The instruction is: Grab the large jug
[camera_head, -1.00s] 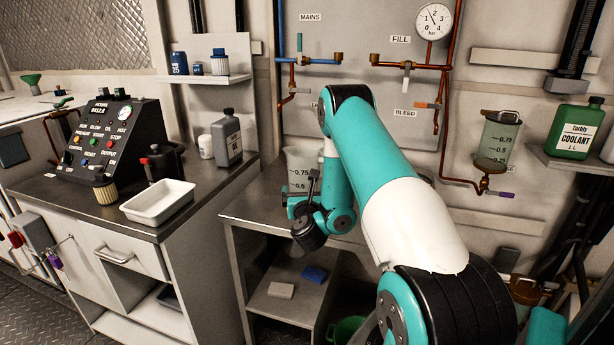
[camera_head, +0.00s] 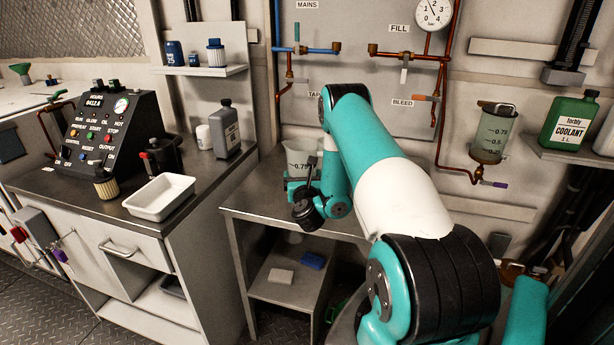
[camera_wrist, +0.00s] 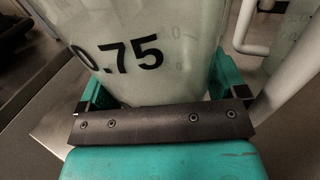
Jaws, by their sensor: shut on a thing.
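The large jug (camera_head: 298,158) is a translucent, pale vessel marked 0.75. In the head view it is at the back of the low middle bench, partly hidden by my arm; I cannot tell whether its base touches the bench. In the wrist view the jug (camera_wrist: 150,35) fills the upper middle. My gripper (camera_wrist: 160,82) has one teal finger on each side of the jug's wall and is shut on it. The gripper (camera_head: 302,182) shows small in the head view, in front of the jug.
A green coolant can (camera_head: 570,129) stands on the right shelf. The left counter holds a white tray (camera_head: 160,197), a grey bottle (camera_head: 225,130) and a control panel (camera_head: 98,135). A pale bar (camera_wrist: 245,25) rises beside the held jug.

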